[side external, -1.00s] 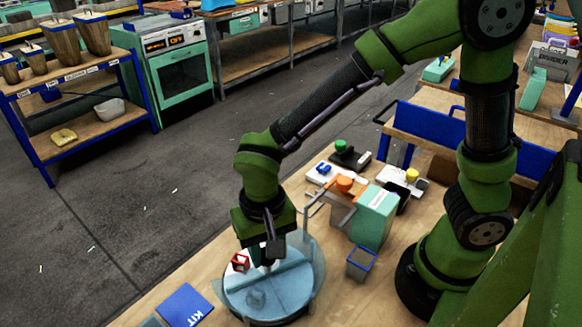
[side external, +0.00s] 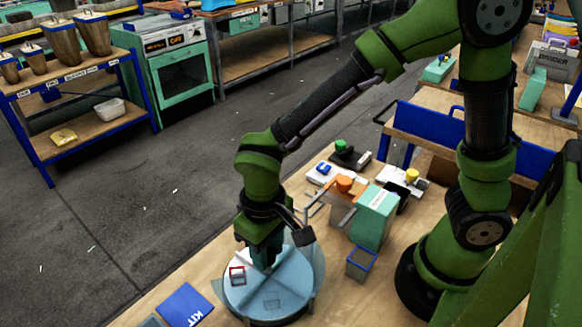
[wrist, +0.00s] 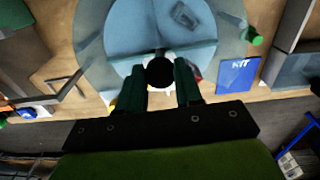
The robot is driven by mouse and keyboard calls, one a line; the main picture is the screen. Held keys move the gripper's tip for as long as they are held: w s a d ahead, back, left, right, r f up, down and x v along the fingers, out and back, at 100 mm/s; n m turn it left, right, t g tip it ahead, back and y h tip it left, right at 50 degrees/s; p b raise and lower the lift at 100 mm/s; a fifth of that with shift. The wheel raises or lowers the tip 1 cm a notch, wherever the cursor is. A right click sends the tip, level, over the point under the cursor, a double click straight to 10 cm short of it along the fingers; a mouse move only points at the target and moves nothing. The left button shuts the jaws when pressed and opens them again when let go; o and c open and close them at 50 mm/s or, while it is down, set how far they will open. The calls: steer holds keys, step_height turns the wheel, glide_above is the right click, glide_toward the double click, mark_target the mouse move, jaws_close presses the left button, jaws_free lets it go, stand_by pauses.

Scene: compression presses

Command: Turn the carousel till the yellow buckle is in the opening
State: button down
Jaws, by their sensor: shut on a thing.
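The carousel (side external: 262,307) is a round pale-blue disc with dividers under a clear cover; it also shows in the wrist view (wrist: 125,38). My gripper (side external: 268,266) points down over its middle. In the wrist view its fingers (wrist: 160,85) are closed around a round black knob (wrist: 160,72) at the centre.
A blue kit card (side external: 185,304) lies left of the carousel. More presses with green (side external: 340,146) and yellow (side external: 411,175) knobs stand behind.

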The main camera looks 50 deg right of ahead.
steer(key=shift+n, duration=1.9)
steer(key=shift+d+n, duration=0.1)
steer(key=shift+n, duration=2.1)
steer(key=c, duration=0.8)
jaws_free()
steer(key=shift+o, duration=0.2)
step_height(320, 180, up, 17)
